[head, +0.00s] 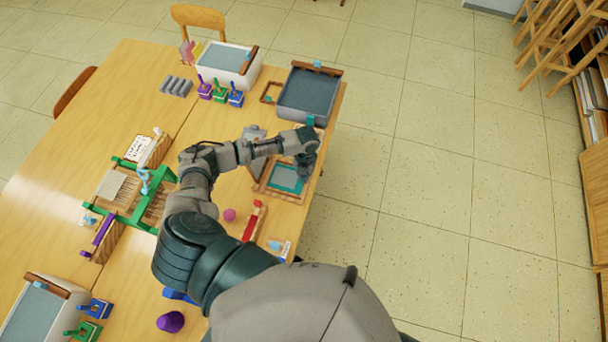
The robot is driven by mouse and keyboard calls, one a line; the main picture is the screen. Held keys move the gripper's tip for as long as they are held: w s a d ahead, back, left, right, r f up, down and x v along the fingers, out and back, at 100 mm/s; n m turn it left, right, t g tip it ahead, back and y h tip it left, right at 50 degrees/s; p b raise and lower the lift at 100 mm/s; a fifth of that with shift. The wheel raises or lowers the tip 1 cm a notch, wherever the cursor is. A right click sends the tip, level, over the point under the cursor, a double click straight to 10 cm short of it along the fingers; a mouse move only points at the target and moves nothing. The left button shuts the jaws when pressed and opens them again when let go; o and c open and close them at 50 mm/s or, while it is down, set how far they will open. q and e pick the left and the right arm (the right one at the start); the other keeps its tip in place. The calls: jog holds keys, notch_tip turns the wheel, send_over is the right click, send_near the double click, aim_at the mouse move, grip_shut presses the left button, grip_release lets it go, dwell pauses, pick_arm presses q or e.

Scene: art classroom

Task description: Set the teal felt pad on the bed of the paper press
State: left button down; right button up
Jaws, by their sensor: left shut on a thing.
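The teal felt pad (285,178) lies within a wooden frame (262,188) near the right edge of the table. My left gripper (303,170) is at the pad's right side and is shut on it; the fingertips are small and partly hidden. The pad looks level and low, and I cannot tell whether it is clear of the frame. A green-framed device that looks like the paper press (130,205) stands to the left, with a pale handle and slatted wooden parts. My right gripper is not in view.
A grey tub (296,104) and a white tub (205,65) stand at the back, with several small coloured stamps before them. A purple piece (170,322) is near the front.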

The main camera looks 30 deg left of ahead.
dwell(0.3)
pick_arm(q)
jog(key=c, duration=1.2)
grip_release()
jog(key=shift+r, duration=0.1)
notch_tip(320, 180, up, 12)
jog(key=w, duration=0.1)
jog(key=shift+w+a+f, duration=0.15)
jog(key=shift+w+f, duration=0.05)
jog(key=shift+w, duration=0.05)
